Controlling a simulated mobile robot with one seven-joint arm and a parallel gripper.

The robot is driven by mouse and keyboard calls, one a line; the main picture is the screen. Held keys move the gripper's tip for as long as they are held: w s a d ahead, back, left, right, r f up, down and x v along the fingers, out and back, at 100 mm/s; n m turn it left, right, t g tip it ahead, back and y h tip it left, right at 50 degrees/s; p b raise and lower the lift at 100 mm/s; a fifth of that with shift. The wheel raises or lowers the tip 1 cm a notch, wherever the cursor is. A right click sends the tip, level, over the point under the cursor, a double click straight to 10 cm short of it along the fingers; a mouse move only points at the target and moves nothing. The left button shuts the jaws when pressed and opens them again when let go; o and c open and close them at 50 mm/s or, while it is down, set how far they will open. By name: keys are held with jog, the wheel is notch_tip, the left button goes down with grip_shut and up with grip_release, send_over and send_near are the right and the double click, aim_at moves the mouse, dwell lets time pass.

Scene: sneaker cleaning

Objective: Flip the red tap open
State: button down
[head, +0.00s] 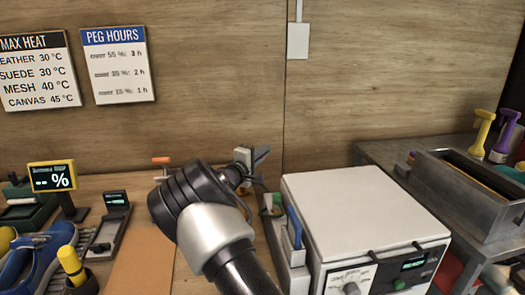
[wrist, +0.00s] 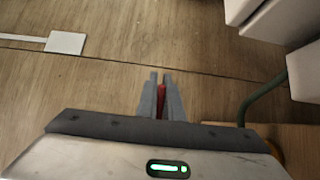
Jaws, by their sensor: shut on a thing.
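My gripper (head: 258,158) is at the far side of the bench in the head view, beyond my dark wrist and close to the wooden back wall. In the wrist view its two grey fingers (wrist: 160,97) are closed on a narrow red piece (wrist: 161,101), which appears to be the red tap's lever. Only a thin strip of red shows between the fingers; the rest of the tap is hidden. In the head view I cannot make out the red tap behind my gripper.
A white boxy machine (head: 360,215) stands right of my arm, with a green part (head: 277,201) and a blue handle (head: 294,226) at its left side. A green hose (wrist: 262,98) curves right of my gripper. An orange-headed tool (head: 161,161) stands left of my arm.

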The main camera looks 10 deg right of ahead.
jog(key=shift+s+m+g+h, duration=0.5)
jog(key=shift+m+g+h, duration=0.2)
jog(key=shift+g+h, duration=0.1)
jog(key=c, duration=1.9)
grip_release()
